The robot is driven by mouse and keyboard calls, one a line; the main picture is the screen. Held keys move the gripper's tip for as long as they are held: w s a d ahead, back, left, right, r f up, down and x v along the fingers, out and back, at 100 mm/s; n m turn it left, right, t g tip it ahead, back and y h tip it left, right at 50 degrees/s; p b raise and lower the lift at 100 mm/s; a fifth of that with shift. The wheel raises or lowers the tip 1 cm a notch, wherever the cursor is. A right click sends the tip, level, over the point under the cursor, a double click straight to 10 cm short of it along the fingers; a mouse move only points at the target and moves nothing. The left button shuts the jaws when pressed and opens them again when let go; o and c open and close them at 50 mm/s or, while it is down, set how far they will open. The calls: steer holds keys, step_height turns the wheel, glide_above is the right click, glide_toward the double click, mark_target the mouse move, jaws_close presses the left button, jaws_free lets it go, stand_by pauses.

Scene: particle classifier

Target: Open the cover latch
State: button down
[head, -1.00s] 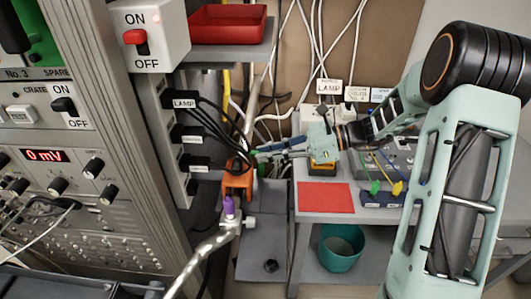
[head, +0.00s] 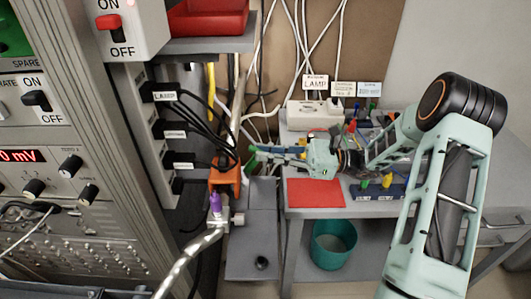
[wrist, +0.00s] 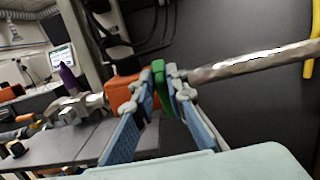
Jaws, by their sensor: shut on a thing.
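My gripper (head: 262,156) has blue-padded fingers and reaches left from the bench to the orange block. In the wrist view it (wrist: 163,78) is shut on a green tab, which I take to be the latch (wrist: 159,70). The green tab also shows at the fingertips in the head view (head: 252,163). The tab stands beside the orange block (head: 224,179), which also shows in the wrist view (wrist: 120,92). The fingers hide part of the tab, and I cannot tell how far it is turned.
A purple-tipped fitting (head: 215,203) and a silver pipe (head: 190,262) lie just below the orange block. Black lamp cables (head: 205,120) hang close above it. The grey bench (head: 300,212) carries a red mat (head: 315,192). A teal bin (head: 334,244) stands below.

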steer(key=c, duration=1.9)
jaws_free()
steer(key=shift+c, duration=0.2)
steer(key=shift+d, duration=0.15)
steer(key=d+f, duration=0.1)
steer(key=d, duration=1)
steer(key=shift+s+d+f, duration=0.2)
steer(key=shift+d+f, duration=0.1)
steer(key=shift+d, duration=0.05)
steer(key=shift+c, duration=0.4)
